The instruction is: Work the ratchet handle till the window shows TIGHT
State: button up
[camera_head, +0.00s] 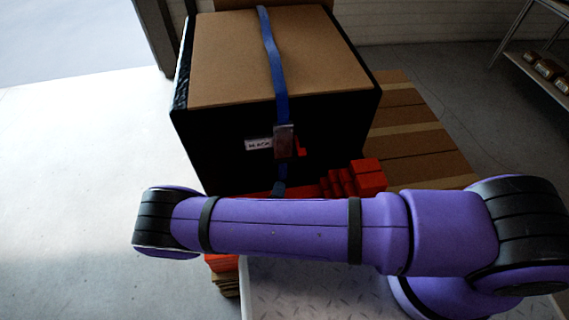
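A dark ratchet buckle (285,142) sits on the front of a black crate (215,150), on a blue strap (273,50) that runs over the crate's cardboard top. A small red part shows at the buckle's right side; I cannot tell whether it is the handle. The white window (258,144) left of the buckle shows small letters that look like SLACK. My purple arm crosses the lower picture in front of the crate. My gripper is not visible, and the arm hides the crate's lower front.
Red blocks (368,177) stand at the crate's lower right, and more red shows below my arm. Brown slatted boards (420,140) lie right of the crate. A shelf (535,65) with boxes stands at far right. The floor at left is clear.

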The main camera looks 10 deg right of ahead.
jog(key=x, duration=0.9)
jog(key=shift+w, duration=0.35)
jog(key=shift+d+r, duration=0.1)
grip_shut()
